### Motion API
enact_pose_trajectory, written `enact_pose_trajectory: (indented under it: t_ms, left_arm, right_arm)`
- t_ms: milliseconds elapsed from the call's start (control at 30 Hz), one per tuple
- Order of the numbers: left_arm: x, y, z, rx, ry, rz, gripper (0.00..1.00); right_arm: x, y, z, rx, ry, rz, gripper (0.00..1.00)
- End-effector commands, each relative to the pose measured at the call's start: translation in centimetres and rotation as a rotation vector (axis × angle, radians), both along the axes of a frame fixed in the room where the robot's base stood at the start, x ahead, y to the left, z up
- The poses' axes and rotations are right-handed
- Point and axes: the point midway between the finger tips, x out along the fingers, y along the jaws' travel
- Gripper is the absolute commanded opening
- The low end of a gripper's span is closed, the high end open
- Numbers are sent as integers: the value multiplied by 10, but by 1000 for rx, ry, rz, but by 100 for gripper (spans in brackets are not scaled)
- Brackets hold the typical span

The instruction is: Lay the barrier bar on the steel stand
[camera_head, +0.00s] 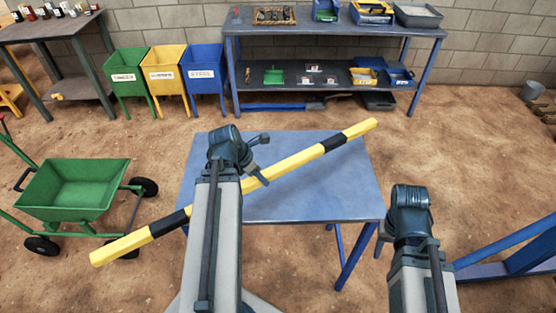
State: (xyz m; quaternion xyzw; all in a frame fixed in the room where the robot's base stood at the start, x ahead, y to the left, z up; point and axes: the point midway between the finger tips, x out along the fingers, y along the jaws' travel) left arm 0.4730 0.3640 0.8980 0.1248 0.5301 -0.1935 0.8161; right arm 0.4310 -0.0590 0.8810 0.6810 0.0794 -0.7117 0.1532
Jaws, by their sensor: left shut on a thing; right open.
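The barrier bar (290,163) is a long yellow bar with black bands. It runs diagonally from lower left to upper right across a blue metal stand (300,205) with a flat top. Its left end reaches well past the stand's left edge, and its right end is near the far right corner. My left gripper (256,176) is shut on the bar near its middle; my forearm hides part of it. I cannot tell whether the bar touches the top. My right gripper (381,246) is open and empty by the stand's front right corner, its fingers mostly hidden.
A green wheelbarrow (75,188) stands at left, near the bar's left end. Green, yellow and blue bins (167,75) stand behind. A blue shelf bench (330,30) with trays is at the back. A blue frame (510,255) is at right. Bare ground lies between.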

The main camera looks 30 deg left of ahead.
Motion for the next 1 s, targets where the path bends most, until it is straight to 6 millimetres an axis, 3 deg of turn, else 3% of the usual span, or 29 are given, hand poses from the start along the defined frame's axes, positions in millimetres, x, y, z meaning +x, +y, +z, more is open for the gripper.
enact_pose_trajectory:
  t_ms: [200, 400, 1000]
  left_arm:
    - [27, -26, 3, 2, 6, -299, 0]
    - [39, -48, 5, -1, 0, -528, 0]
    - [38, -51, 0, -2, -3, -559, 0]
  right_arm:
    - [0, 0, 4, 0, 0, 0, 50]
    - [0, 0, 5, 0, 0, 0, 50]
    - [0, 0, 0, 0, 0, 0, 50]
